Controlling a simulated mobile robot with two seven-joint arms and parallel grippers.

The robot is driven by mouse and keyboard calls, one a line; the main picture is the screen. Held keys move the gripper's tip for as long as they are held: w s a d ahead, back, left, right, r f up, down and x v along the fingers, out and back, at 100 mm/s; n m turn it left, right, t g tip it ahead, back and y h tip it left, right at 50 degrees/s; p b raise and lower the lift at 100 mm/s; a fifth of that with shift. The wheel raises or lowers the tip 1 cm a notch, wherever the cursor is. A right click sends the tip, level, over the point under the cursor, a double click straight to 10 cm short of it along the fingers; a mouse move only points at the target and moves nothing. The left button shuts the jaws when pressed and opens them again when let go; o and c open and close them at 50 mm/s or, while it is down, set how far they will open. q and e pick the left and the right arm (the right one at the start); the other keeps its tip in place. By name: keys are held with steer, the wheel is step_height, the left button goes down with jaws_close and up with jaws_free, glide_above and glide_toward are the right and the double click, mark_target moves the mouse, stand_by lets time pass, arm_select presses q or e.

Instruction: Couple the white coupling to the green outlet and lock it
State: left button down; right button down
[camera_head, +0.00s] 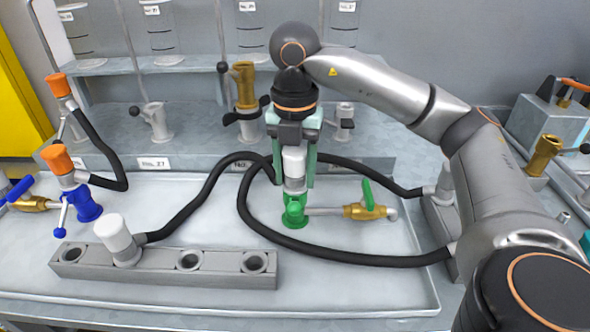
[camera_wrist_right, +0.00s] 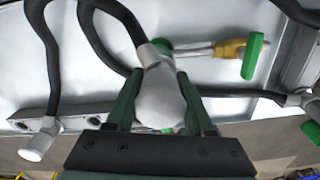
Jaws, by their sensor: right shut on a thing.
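My right gripper (camera_head: 293,181) points down in the middle of the tray and is shut on a white coupling (camera_head: 293,163). The coupling is upright, directly above the green outlet (camera_head: 295,213). Its grey lower end meets the outlet's top in the picture; I cannot tell whether it is seated or locked. The wrist view shows the white coupling (camera_wrist_right: 160,101) between both fingers (camera_wrist_right: 161,108), with the green outlet (camera_wrist_right: 161,46) partly hidden behind it. A brass valve (camera_head: 363,211) with a green handle (camera_head: 368,194) is to the outlet's right. My left gripper is not in view.
A second white coupling (camera_head: 117,239) stands in a grey rack (camera_head: 165,267) at front left. Black hoses (camera_head: 330,251) loop around the outlet. A blue outlet (camera_head: 83,206) with an orange-topped coupling (camera_head: 60,160) is at left.

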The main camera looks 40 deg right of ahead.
mark_target(295, 150)
steer(key=shift+c, duration=1)
jaws_free()
steer(key=shift+c, duration=0.4)
step_height(295, 150, up, 3)
steer(key=p, duration=0.3)
steer(key=shift+r, duration=0.1)
step_height(295, 150, up, 6)
steer(key=p, duration=0.5)
steer(key=shift+r+p, duration=0.45)
steer(key=shift+p, duration=0.25)
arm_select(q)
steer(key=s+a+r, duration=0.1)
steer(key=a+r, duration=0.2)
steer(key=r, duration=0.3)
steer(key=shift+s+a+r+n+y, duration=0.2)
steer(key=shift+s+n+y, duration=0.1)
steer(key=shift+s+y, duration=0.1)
arm_select(e)
steer(key=shift+f, duration=0.1)
